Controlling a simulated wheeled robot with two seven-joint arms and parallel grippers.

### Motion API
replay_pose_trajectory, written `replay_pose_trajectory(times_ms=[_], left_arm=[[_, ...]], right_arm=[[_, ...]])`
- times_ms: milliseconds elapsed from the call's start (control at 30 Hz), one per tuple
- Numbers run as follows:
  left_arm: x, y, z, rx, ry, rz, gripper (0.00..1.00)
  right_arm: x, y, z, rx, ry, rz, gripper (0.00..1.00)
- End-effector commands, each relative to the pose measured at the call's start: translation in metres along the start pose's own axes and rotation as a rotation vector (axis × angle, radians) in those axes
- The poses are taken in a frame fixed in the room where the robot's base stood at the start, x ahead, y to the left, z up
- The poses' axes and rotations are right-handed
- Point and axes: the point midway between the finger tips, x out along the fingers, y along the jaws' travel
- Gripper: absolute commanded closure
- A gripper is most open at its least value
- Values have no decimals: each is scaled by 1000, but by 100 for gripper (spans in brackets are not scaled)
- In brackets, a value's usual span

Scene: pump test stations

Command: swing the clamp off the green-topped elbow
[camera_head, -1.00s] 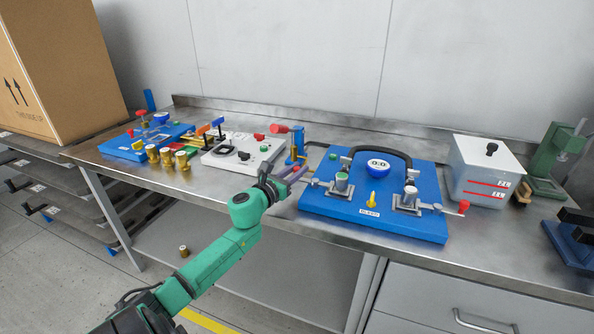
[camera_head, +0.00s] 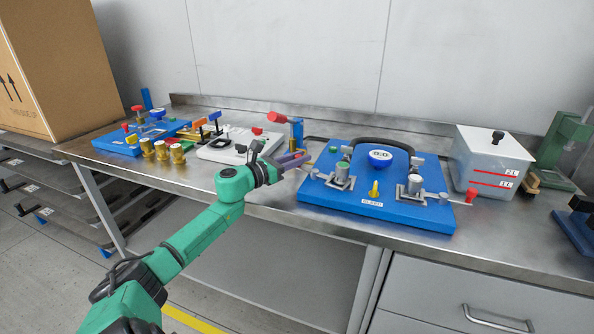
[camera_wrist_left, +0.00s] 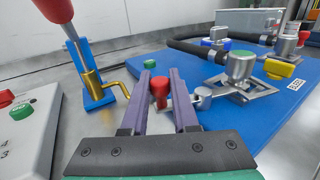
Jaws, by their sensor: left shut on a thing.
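The green-topped elbow (camera_head: 342,172) is a silver cylinder on the left part of the blue board (camera_head: 390,211). It also shows in the left wrist view (camera_wrist_left: 240,66). A metal clamp (camera_wrist_left: 204,97) sits at the elbow, its arm reaching toward my gripper. The clamp's red handle knob (camera_wrist_left: 158,88) is between the purple fingers of my left gripper (camera_wrist_left: 160,82), which is shut on it. In the head view, my left gripper (camera_head: 299,160) is at the board's left edge, and the knob is hidden there. My right gripper is out of view.
A second elbow (camera_head: 415,184) has its own clamp with a red handle (camera_head: 471,196). A blue post with a red-gripped lever (camera_head: 296,132) stands close behind my gripper. A white control box (camera_head: 232,150) is left, a lidded tank (camera_head: 491,164) right.

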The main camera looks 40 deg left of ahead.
Motion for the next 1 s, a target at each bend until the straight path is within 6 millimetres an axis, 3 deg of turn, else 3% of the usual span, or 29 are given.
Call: replay_pose_trajectory(times_ms=[267, 300, 333, 367, 767, 1000], left_arm=[[0, 0, 0, 0, 5, -4, 100], [0, 0, -1, 0, 5, -3, 57], [0, 0, -1, 0, 5, -3, 46], [0, 0, 0, 0, 5, -3, 42], [-5, 0, -2, -1, 5, -2, 42], [-36, -1, -4, -2, 8, -4, 42]], right_arm=[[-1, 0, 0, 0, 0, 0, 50], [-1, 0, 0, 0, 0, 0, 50], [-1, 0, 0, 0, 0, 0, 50], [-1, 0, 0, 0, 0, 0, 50], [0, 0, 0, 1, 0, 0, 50], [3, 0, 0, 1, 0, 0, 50]])
